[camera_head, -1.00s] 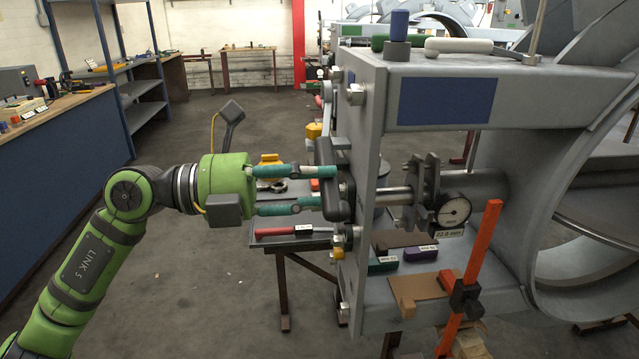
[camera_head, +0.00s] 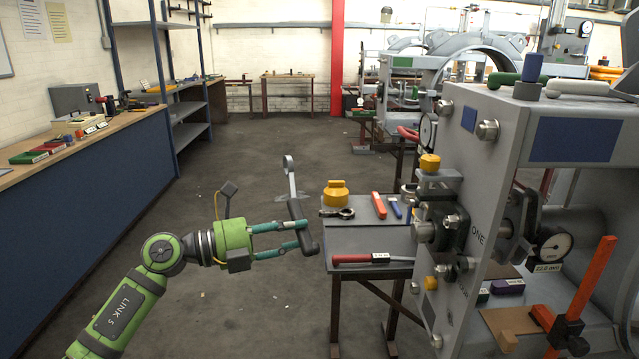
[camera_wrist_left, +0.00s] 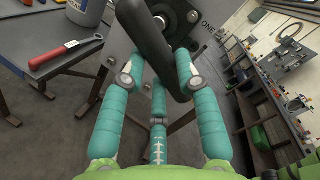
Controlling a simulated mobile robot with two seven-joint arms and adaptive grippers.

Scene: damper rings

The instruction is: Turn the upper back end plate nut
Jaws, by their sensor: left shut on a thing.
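My left gripper (camera_head: 297,238) is shut on a dark spanner. The spanner's handle (camera_head: 299,221) stands nearly upright, with its grey ring head (camera_head: 289,163) at the top. In the left wrist view the dark handle (camera_wrist_left: 150,40) passes between the fingers. The grey end plate (camera_head: 478,185) stands at the right, and the spanner is apart from it, to its left. Its upper corners carry a nearer nut (camera_head: 488,130) and a farther nut (camera_head: 444,108). My right gripper is not in view.
A side table (camera_head: 350,240) between the gripper and end plate holds a yellow-topped item (camera_head: 336,193), a dark ring tool (camera_head: 337,212) and a red-handled tool (camera_head: 352,259). A blue-fronted bench (camera_head: 90,205) is at the left. The floor between is clear.

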